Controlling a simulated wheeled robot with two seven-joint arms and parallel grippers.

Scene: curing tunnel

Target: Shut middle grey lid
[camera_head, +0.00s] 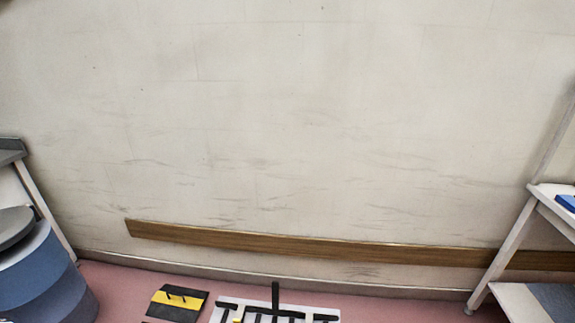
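A grey lid (14,228), round and cut off by the left edge, shows at the top of a blue drum-like container (45,275). It looks slightly tilted, but I cannot tell whether it is open or shut. I cannot tell whether it is the middle grey lid; no other grey lid is clearly visible. Neither of my grippers is in view.
A pale wall (300,120) with a wooden rail (310,246) fills most of the view. A black and yellow item (178,303) and a white item with black bars (276,312) are at the bottom. A white rack (510,240) stands right, a grey-topped table (12,150) left. Some reddish floor (120,285) is bare.

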